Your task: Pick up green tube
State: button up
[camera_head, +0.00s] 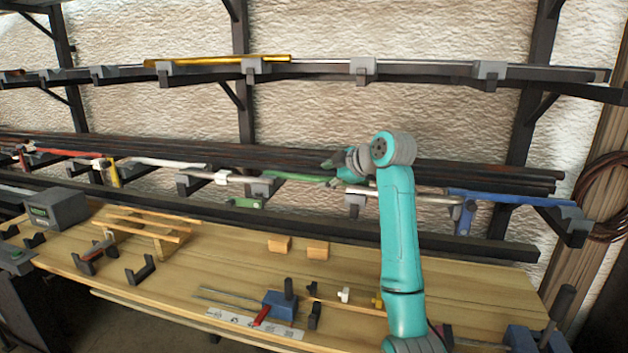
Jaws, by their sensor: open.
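The green tube (302,178) lies on the middle rack shelf in the head view, between a white tube on its left and my arm on its right. Its right end reaches close to my gripper (335,172). My gripper is at the end of my teal arm, beside the tube's right end, with its fingers open. Whether the fingers touch the tube cannot be told from this angle. Grey holders (262,187) support the tube near its left end.
A blue tube (505,197) lies right of my arm on the same shelf. Dark bars (200,147) run behind. A yellow tube (217,61) is on the upper rack. The wooden workbench (190,262) below carries a blue vise (280,305), wooden blocks and a grey box (55,208).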

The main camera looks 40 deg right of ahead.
aim_at(314, 179)
jog(key=shift+x, duration=1.35)
grip_shut()
jog(key=shift+r, duration=0.1)
